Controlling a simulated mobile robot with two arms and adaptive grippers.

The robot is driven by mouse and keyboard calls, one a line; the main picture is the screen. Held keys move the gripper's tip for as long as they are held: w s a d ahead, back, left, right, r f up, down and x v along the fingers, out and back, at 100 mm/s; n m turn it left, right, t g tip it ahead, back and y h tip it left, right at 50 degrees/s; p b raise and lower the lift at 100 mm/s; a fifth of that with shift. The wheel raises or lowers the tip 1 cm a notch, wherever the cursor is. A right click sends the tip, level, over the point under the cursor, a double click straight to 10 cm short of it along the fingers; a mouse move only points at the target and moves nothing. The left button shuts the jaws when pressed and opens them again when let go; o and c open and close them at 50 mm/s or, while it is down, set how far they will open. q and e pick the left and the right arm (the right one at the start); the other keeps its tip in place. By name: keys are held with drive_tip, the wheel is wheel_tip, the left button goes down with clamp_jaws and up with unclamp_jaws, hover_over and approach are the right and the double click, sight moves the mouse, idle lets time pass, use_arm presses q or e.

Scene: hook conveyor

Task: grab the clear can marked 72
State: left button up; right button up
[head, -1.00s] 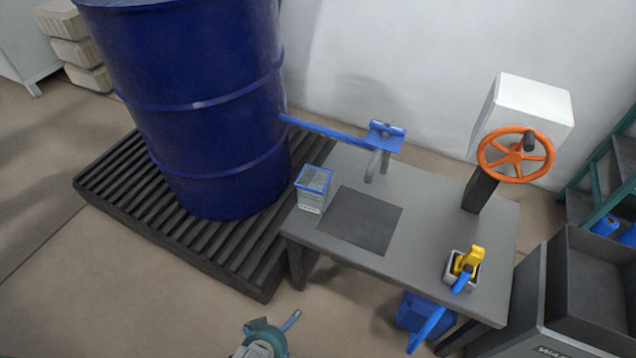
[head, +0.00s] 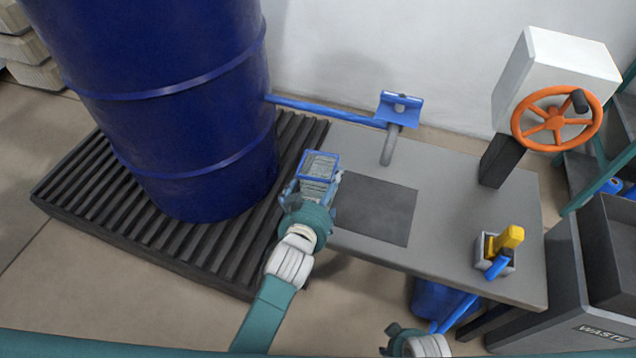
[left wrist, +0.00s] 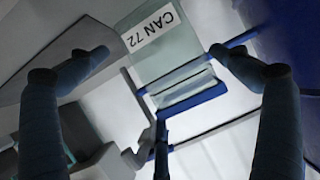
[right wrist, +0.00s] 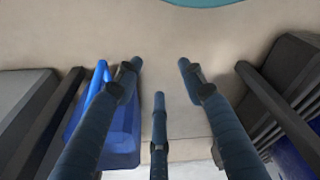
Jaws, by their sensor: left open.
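The clear can with a blue rim (head: 320,166) stands on the left end of the grey table. In the left wrist view its white label reads CAN 72 (left wrist: 153,33). My left gripper (head: 310,190) is at the can's near side. In the left wrist view its fingers (left wrist: 160,55) are spread, one on each side of the can, and not closed on it. The head view does not show whether they touch it. My right gripper (right wrist: 160,64) is open and empty, low in front of the table; part of it shows at the bottom of the head view (head: 405,338).
A dark mat (head: 372,210) lies right of the can. A blue pipe and spout (head: 398,110) reach over the table from the blue drum (head: 165,100). An orange handwheel (head: 556,118) and a small box with yellow and blue items (head: 497,250) stand further right.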

sight(328, 171)
use_arm(q)
drive_tip(key=x, duration=0.2)
drive_tip(key=b+x, duration=0.1)
drive_tip(key=x, duration=0.1)
drive_tip(key=shift+w+r, duration=0.1)
drive_tip(key=shift+r, duration=0.15)
drive_tip(key=shift+w+f, duration=0.15)
drive_tip(key=shift+w, duration=0.3)
drive_tip(key=c, duration=1)
use_arm(e)
drive_tip(key=r, duration=0.1)
drive_tip(key=w+r, duration=0.1)
drive_tip(key=r, duration=0.1)
drive_tip(key=shift+w+a+r, duration=0.1)
drive_tip(key=shift+w+r, duration=0.2)
drive_tip(key=shift+w, duration=0.05)
